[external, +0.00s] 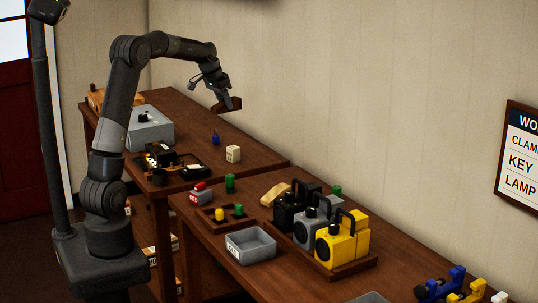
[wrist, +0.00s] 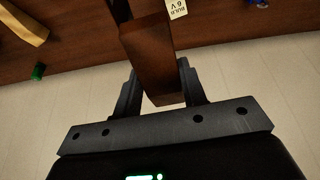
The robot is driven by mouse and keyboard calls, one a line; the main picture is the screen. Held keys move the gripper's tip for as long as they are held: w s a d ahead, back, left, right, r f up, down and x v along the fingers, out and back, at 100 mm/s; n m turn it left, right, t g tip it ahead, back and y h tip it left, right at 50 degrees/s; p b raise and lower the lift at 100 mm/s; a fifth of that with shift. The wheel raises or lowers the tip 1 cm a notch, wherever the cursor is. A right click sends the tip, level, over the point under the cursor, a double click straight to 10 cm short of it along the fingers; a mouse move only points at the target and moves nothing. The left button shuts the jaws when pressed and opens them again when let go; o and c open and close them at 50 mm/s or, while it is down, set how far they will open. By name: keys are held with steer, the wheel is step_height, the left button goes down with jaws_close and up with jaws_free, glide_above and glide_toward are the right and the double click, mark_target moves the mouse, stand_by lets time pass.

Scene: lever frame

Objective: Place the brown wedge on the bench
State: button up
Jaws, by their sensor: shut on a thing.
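The brown wedge (wrist: 150,60) is a dark wooden block between the fingers of my gripper (wrist: 157,88) in the wrist view. My gripper is shut on it. In the external view my gripper (external: 228,100) hangs at the end of the arm, with the brown wedge (external: 233,104) partly hidden by the fingers. The wedge appears above the far bench (external: 262,157), near its wall-side edge. Whether it touches the bench top cannot be told. A brown bench top (wrist: 80,40) crosses the upper part of the wrist view.
A cream block (external: 233,154) and a small blue object (external: 215,138) stand on the far bench, with a grey box (external: 150,128) to their left. The near bench (external: 190,211) holds a grey tray (external: 250,246), green cylinders and black, grey and yellow lamps. The wall (external: 350,80) is behind.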

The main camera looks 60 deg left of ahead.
steer(key=w+d, duration=0.5)
steer(key=d, duration=0.7)
steer(key=w+d+m, duration=0.1)
steer(key=w+d, duration=0.4)
steer(key=d, duration=0.7)
steer(key=w+d, duration=0.5)
steer(key=d, duration=0.7)
steer(key=s+d, duration=0.3)
steer(key=d, duration=2.2)
steer(key=s+d, duration=0.6)
steer(key=d, duration=0.4)
steer(key=s+d, duration=0.7)
steer(key=d, duration=0.3)
steer(key=s+d, duration=0.6)
steer(key=d, duration=0.4)
step_height(320, 180, down, 11)
steer(key=w+a+f, duration=0.1)
steer(key=w+f, duration=0.1)
steer(key=w, duration=0.1)
steer(key=w+a+f, duration=0.1)
steer(key=w+f, duration=0.2)
steer(key=w, duration=0.1)
steer(key=w+a+f, duration=0.1)
steer(key=w+f, duration=0.1)
steer(key=w, duration=0.2)
steer(key=shift+w+a+f, duration=0.15)
steer(key=shift+w+a, duration=0.1)
steer(key=shift+a, duration=0.05)
steer(key=shift+f, duration=1.9)
steer(key=shift+f, duration=0.15)
